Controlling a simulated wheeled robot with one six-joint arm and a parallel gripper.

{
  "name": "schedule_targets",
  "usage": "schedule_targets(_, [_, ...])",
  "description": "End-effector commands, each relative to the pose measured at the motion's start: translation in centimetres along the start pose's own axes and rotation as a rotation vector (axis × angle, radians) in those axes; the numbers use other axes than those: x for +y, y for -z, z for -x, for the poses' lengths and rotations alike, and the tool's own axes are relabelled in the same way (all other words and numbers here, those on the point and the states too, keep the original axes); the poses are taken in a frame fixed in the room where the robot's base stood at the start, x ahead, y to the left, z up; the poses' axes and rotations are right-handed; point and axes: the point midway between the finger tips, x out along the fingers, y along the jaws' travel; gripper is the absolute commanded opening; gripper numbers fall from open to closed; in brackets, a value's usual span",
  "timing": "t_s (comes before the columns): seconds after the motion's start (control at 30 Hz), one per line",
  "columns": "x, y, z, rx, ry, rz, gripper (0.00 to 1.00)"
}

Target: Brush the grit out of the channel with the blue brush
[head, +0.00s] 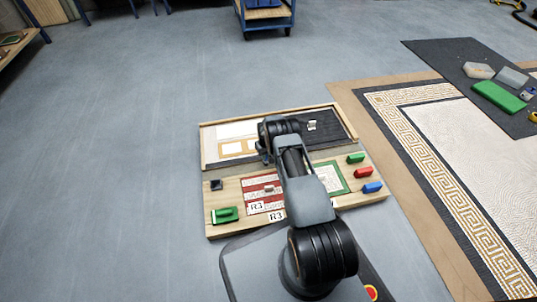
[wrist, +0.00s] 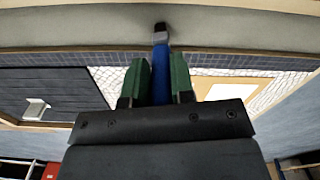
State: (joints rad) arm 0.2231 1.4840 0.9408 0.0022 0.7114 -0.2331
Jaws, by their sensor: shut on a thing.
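My gripper (wrist: 160,85) has green fingers and is shut on the blue brush (wrist: 160,63), whose blue handle shows between them in the wrist view. The brush's dark and grey tip (wrist: 160,32) points to the top of that view, over a pale wooden strip; I cannot tell whether it touches. A narrow dark, gridded strip (wrist: 215,61) runs along the wooden edge, behind the brush; I cannot tell if it is the channel. No grit can be made out. In the head view my arm hides the brush.
The wood-framed back panel (head: 202,150) has a dark section (head: 335,118) with a small pale piece (head: 311,125). Green (head: 355,157), red (head: 363,171) and blue (head: 372,187) blocks sit at the right of the front board (head: 225,195). A green holder (head: 225,215) sits at its left.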

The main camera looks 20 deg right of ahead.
Motion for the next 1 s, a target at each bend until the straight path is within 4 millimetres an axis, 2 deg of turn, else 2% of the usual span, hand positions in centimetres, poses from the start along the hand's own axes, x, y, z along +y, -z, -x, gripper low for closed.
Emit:
schedule_targets(0.13, [-0.8, 0.2, 0.1, 0.001, 0.000, 0.001, 0.00])
schedule_targets(0.37, [-0.9, 0.2, 0.8, 0.001, 0.000, 0.000, 0.00])
schedule_targets(0.8, [-0.9, 0.3, 4.4, 0.002, -0.001, 0.000, 0.00])
schedule_targets(1.0, [-0.9, 0.2, 5.2, 0.001, 0.000, 0.000, 0.00])
